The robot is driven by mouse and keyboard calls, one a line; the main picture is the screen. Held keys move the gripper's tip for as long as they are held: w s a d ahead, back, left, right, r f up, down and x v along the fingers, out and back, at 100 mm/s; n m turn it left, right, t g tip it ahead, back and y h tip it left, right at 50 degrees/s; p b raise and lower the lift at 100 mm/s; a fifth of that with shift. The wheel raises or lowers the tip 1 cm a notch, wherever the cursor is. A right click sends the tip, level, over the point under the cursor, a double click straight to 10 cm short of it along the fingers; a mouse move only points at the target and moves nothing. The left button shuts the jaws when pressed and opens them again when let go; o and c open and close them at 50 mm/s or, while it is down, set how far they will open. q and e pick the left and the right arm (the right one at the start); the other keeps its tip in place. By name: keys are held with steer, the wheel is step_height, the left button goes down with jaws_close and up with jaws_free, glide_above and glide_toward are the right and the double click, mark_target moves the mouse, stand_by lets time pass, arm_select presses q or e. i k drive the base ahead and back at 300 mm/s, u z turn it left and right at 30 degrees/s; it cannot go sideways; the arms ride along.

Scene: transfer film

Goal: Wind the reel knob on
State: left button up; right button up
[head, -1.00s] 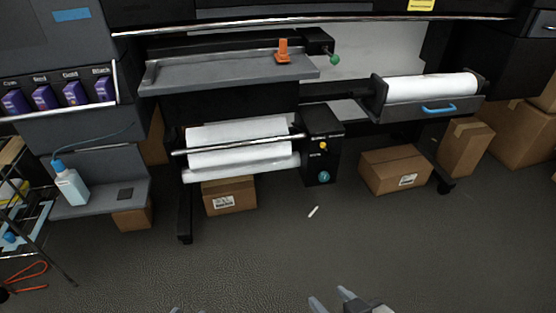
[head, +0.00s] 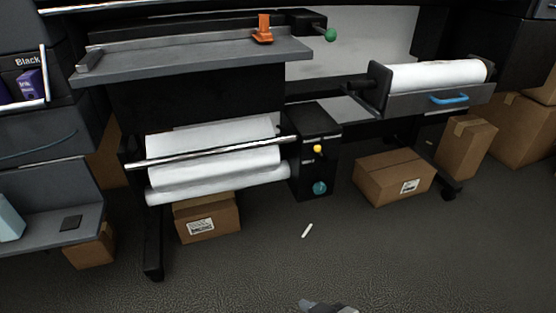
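A black take-up box (head: 316,128) stands at the right end of the lower white roll (head: 215,168). A round teal knob (head: 320,188) is low on its front face, and a small yellow knob (head: 318,149) sits above it. A green ball knob (head: 330,35) is higher up, by the grey shelf. The frames do not label which is the reel knob. My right gripper (head: 325,307) shows only as a grey tip at the bottom edge, well apart from the knobs; its opening is hidden. My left gripper is out of view.
Cardboard boxes lie under the machine, one below the roll (head: 207,218) and one right of the take-up box (head: 394,176). A black leg (head: 152,235) stands at the left. A small white stick (head: 307,230) lies on the floor.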

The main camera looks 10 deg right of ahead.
mark_target(319, 188)
steer(key=k, duration=0.65)
steer(key=z, duration=0.15)
steer(key=i, duration=1.8)
steer(key=u, duration=0.15)
